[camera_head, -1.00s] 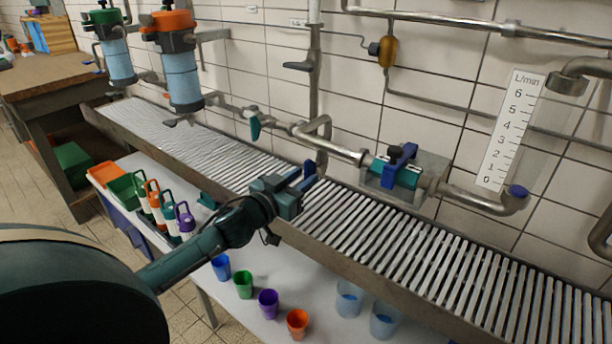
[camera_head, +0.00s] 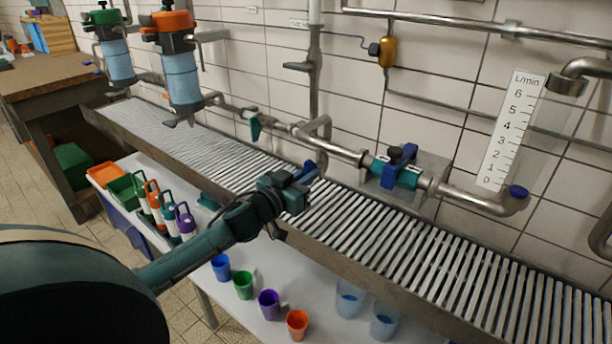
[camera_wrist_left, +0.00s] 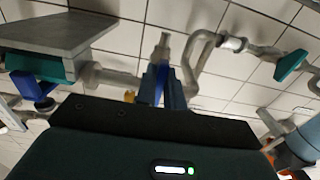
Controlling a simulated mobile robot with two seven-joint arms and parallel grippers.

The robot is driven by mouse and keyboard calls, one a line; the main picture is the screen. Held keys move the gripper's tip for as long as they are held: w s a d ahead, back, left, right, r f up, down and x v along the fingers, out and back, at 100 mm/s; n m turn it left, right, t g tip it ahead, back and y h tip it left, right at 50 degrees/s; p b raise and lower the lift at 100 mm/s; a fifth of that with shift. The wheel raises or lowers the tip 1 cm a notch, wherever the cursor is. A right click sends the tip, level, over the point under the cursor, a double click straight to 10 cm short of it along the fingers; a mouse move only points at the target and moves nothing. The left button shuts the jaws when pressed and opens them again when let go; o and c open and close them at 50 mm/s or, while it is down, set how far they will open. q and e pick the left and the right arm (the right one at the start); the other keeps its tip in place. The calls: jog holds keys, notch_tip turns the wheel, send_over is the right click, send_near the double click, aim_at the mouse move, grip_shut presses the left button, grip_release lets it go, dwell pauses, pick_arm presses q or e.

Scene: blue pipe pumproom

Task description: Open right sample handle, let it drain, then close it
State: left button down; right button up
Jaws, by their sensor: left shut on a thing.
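My left gripper (camera_head: 303,180) reaches in from the left to the pipe above the slatted trough. It is shut on a small blue handle (camera_head: 310,169) below the bent pipe. In the left wrist view the blue handle (camera_wrist_left: 160,83) sits between the fingers, next to a metal outlet and the bent pipe. The fingers hide most of the handle, so its exact angle is hard to tell. I cannot make out any liquid running from the outlet. My right gripper is not in view.
A teal lever (camera_head: 254,126) hangs on the pipe to the left. A teal valve body with a blue clamp (camera_head: 400,168) lies to the right. The slatted trough (camera_head: 400,243) runs below. Coloured cups and two light-blue beakers (camera_head: 349,299) stand on the white table.

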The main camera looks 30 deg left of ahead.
pick_arm(q)
jog(key=shift+m, duration=0.3)
jog(key=m+p, duration=0.2)
jog(key=m, duration=0.2)
jog(key=shift+a+r, duration=0.1)
jog(key=shift+a, duration=0.05)
jog(key=m+p, duration=0.1)
jog(key=m, duration=0.4)
jog(key=shift+a+p, duration=0.1)
jog(key=shift+p, duration=0.3)
jog(key=m, duration=0.4)
jog(key=shift+r+p, duration=0.1)
jog(key=shift+p, duration=0.3)
jog(key=shift+a+r+m, duration=0.1)
jog(key=shift+m, duration=2.2)
jog(key=c, duration=1.5)
grip_release()
jog(key=shift+s, duration=0.1)
